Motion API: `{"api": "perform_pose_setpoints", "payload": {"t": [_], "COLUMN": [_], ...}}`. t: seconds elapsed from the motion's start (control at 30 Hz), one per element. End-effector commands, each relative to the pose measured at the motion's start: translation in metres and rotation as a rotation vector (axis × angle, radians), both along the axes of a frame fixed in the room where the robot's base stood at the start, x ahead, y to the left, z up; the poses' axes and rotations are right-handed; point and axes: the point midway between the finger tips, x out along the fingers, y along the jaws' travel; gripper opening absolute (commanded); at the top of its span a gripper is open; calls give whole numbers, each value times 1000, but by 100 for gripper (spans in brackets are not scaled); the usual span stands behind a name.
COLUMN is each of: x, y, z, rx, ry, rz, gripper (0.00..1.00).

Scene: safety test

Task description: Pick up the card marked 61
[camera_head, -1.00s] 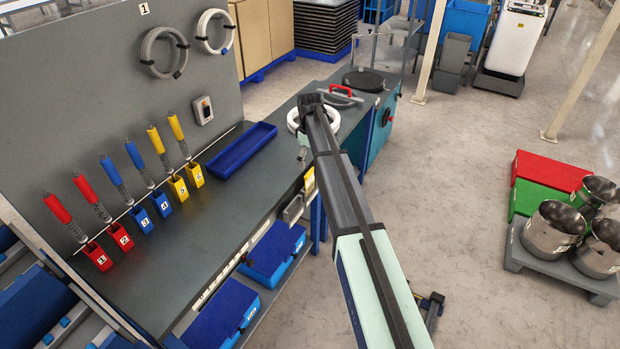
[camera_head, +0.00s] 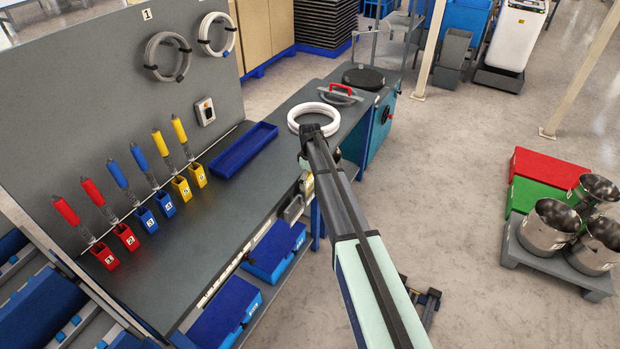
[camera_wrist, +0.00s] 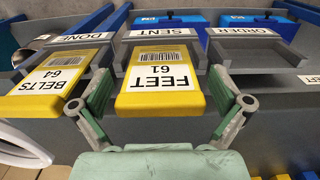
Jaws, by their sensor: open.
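The yellow card marked FEET 61 (camera_wrist: 162,98) shows upside down in the middle of the wrist view, with a white barcode label. Its far end lies in the grey holder labelled SENT (camera_wrist: 163,33). My gripper (camera_wrist: 160,88) is open and empty, with one finger at each side of the card's near part. I cannot tell whether the fingers touch it. In the head view my arm reaches to the bench's front edge, and the card and the fingers cannot be made out.
A yellow card marked BELTS 64 (camera_wrist: 60,75) lies close by on the left, by the DONE holder (camera_wrist: 60,36). The ORDER holder (camera_wrist: 258,50) on the right is empty. Blue boxes stand behind. In the head view, a white ring (camera_head: 313,113) and blue tray (camera_head: 243,150) lie on the bench.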

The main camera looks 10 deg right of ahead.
Motion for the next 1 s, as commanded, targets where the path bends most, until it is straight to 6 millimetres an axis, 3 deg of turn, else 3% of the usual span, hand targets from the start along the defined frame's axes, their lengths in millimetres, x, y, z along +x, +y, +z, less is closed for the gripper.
{"api": "perform_pose_setpoints", "payload": {"t": [0.23,0.27,0.3,0.4,1.0], "x": [0,0,0,0,0], "y": [0,0,0,0,0], "z": [-4,-4,-4,-4,4], "rx": [0,0,0,0,0], "ry": [0,0,0,0,-1], "rz": [0,0,0,0,0], "gripper": [100,96,82,54,53]}}
